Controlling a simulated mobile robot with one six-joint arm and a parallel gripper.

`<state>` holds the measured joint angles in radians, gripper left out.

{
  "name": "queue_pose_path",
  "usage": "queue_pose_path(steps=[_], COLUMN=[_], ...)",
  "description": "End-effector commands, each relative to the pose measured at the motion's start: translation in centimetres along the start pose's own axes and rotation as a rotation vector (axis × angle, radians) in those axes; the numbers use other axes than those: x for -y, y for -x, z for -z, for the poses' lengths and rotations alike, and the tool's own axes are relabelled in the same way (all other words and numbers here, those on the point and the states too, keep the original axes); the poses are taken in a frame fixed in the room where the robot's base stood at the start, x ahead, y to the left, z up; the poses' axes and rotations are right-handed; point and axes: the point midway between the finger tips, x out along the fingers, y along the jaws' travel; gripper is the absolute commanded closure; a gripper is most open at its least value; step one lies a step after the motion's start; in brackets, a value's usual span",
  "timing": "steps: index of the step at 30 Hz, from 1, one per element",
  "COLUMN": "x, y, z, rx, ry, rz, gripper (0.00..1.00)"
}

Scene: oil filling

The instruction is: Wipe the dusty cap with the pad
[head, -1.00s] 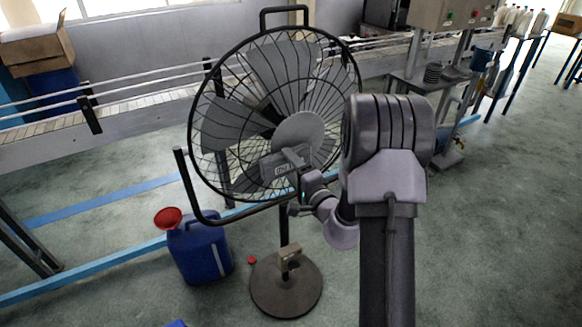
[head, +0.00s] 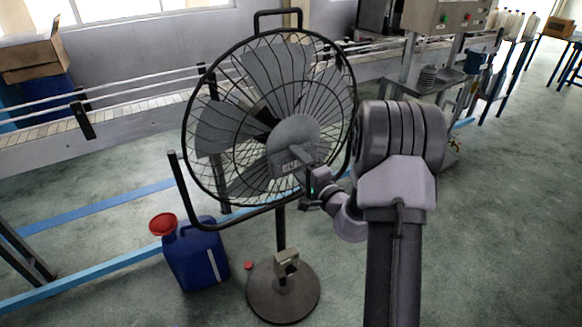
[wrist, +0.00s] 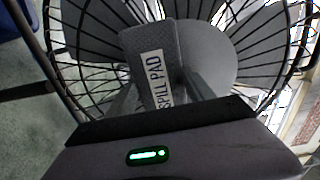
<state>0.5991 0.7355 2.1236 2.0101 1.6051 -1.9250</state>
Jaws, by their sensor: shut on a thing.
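The fan's round grey hub cap (head: 296,132) sits at the centre of its wire cage and also shows in the wrist view (wrist: 216,38). My gripper (head: 314,172) is shut on the grey pad (head: 284,164), in front of the fan. The pad, labelled "SPILL PAD" in the wrist view (wrist: 150,48), overlaps the lower part of the cap in the head view and its left side in the wrist view. I cannot tell whether they touch. Dust on the cap cannot be made out.
The black wire cage (head: 215,165) surrounds the cap, on a stand with a round base (head: 283,300). A blue jug (head: 196,262) with a red funnel (head: 163,224) stands left of the base. A small red cap (head: 248,265) lies between them. A conveyor (head: 150,115) runs behind.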

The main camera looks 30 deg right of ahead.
Motion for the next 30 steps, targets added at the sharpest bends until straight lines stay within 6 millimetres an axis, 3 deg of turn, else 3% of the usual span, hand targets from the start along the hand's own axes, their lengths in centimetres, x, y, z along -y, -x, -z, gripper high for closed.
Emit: queue_pose_path(steps=[9,12,17,24,30], x=[-0.2,-0.3,-0.3,-0.2,0.1], y=[-0.2,-0.2,-0.4,-0.3,-0.2], z=[3.5,3.7,3.2,0.3,-0.5], rx=[-0.003,0.0,0.0,0.001,0.001], ry=[0.0,0.001,-0.001,0.0,0.0], rz=[0.002,0.001,0.001,0.001,0.001], gripper=[0.71,0.71,0.71,0.71,0.71])
